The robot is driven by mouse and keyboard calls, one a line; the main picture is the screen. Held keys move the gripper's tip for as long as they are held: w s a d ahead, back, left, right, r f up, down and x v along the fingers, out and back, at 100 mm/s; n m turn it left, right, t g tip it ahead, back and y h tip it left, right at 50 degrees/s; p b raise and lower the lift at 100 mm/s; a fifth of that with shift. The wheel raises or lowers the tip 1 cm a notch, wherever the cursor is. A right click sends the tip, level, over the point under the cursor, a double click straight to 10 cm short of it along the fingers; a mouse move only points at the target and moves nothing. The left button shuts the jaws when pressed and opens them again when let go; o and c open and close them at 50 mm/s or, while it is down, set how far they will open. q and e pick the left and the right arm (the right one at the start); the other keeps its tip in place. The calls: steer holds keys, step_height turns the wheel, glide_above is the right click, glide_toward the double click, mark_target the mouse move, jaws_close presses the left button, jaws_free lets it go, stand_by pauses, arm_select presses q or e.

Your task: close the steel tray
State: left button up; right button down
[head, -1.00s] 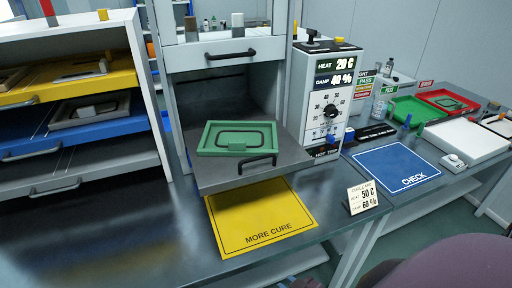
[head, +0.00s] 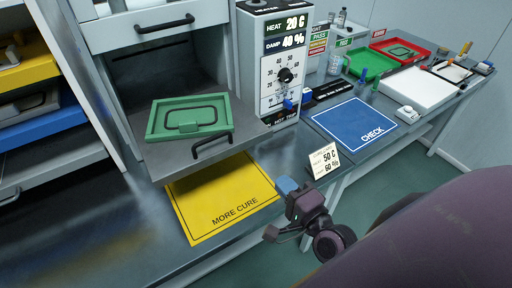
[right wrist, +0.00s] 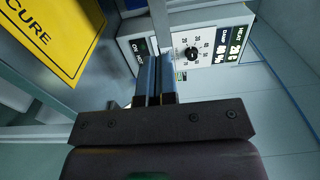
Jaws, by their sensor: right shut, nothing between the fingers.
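The steel tray (head: 160,168) is a grey tray pulled out of the open cabinet in the head view, with a black handle (head: 211,145) on its front. A green frame-like piece (head: 165,132) lies on it. My right gripper (head: 287,187) is in front of the bench edge, to the right of and lower in the picture than the tray, apart from it. Its blue-tipped fingers (right wrist: 155,80) are shut and empty in the right wrist view. The tray does not clearly show in the right wrist view. My left gripper is not in view.
A yellow MORE CURE mat (head: 222,199) lies below the tray. A control box (head: 275,75) with a dial stands right of the cabinet. A small card (head: 324,160) stands near the bench edge by my gripper. A blue CHECK mat (head: 352,122) lies farther right.

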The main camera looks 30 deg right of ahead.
mark_target(248, 144)
steer(key=w, duration=0.6)
steer(key=w+p, duration=0.1)
steer(key=w, duration=0.5)
steer(key=shift+a, duration=0.2)
steer(key=shift+w, duration=0.55)
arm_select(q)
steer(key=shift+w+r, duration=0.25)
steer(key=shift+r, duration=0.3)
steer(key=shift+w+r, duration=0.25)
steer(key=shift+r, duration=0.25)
arm_select(e)
steer(key=shift+w, duration=0.2)
